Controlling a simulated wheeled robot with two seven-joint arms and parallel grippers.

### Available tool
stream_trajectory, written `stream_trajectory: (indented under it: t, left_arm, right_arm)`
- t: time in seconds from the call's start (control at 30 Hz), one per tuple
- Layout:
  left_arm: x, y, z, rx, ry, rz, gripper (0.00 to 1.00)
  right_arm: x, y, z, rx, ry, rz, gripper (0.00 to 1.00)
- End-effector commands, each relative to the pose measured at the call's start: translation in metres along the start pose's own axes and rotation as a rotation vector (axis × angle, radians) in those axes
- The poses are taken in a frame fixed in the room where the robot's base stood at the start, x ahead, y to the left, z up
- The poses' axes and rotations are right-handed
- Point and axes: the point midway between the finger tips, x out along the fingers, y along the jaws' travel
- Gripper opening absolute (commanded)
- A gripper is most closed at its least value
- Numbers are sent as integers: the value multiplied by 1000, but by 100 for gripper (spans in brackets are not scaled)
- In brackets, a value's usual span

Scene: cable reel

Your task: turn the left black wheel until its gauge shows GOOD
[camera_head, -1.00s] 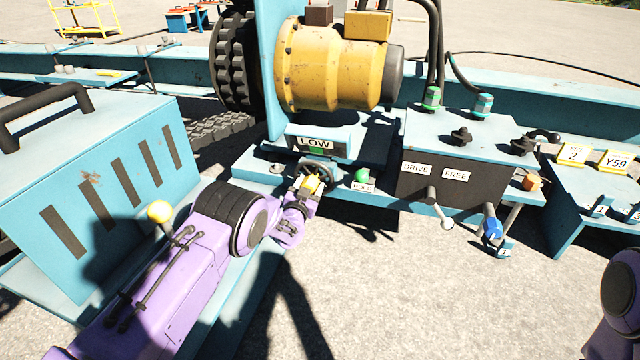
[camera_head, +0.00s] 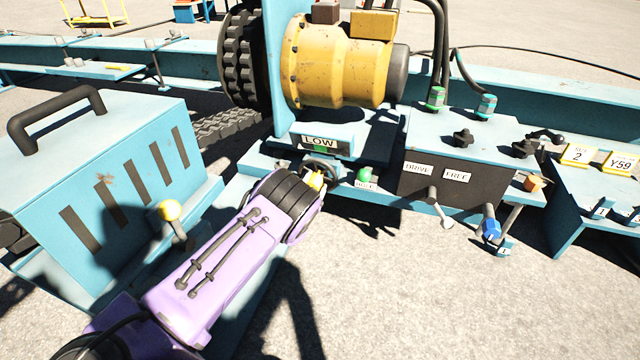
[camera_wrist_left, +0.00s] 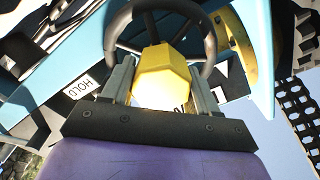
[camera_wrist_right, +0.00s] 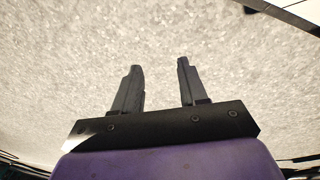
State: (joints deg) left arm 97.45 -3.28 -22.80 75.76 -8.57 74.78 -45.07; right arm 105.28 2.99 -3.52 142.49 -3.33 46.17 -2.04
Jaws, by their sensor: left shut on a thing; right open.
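The left black wheel (camera_head: 322,163) sits low on the teal machine, under a gauge (camera_head: 320,142) that reads LOW with a green patch below the word. My left gripper (camera_head: 314,184) is at the wheel, partly hidden by my forearm. In the left wrist view, the wheel's rim and spokes (camera_wrist_left: 209,40) show behind a yellow faceted piece (camera_wrist_left: 162,75) at its centre. The fingers of my left gripper (camera_wrist_left: 160,95) are shut on that yellow piece, one on each side. My right gripper (camera_wrist_right: 159,68) is open and empty over pale ground.
A green knob (camera_head: 363,174) with a HOLD label is just right of the wheel. A dark panel marked DRIVE and FREE (camera_head: 400,187) has levers below it. A teal slotted box (camera_head: 110,190) stands left of my left arm. Bare concrete (camera_head: 400,300) lies in front.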

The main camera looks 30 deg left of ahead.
Motion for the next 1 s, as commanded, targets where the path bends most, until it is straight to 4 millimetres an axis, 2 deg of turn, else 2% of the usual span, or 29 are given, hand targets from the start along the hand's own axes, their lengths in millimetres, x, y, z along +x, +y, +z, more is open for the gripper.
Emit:
stream_trajectory:
  t: [0.27,0.3,0.37,0.63,0.73,0.87,1.0]
  left_arm:
    - [1,0,-4,-1,8,-1,4]
    - [1,0,-4,-1,8,0,62]
    - [1,0,-3,-1,7,0,81]
    - [0,0,-1,-1,2,0,81]
    - [-7,-1,-2,0,0,2,81]
    - [-32,-2,-5,1,-1,5,81]
    - [-66,-2,-5,1,0,5,81]
  right_arm:
    - [0,0,0,0,0,0,43]
    - [0,0,0,0,0,0,43]
    - [0,0,0,0,0,0,43]
    - [0,0,0,0,1,0,43]
    - [-5,0,-3,24,26,1,43]
    - [-18,-2,-15,114,124,3,43]
    - [-33,-1,-30,222,243,9,43]
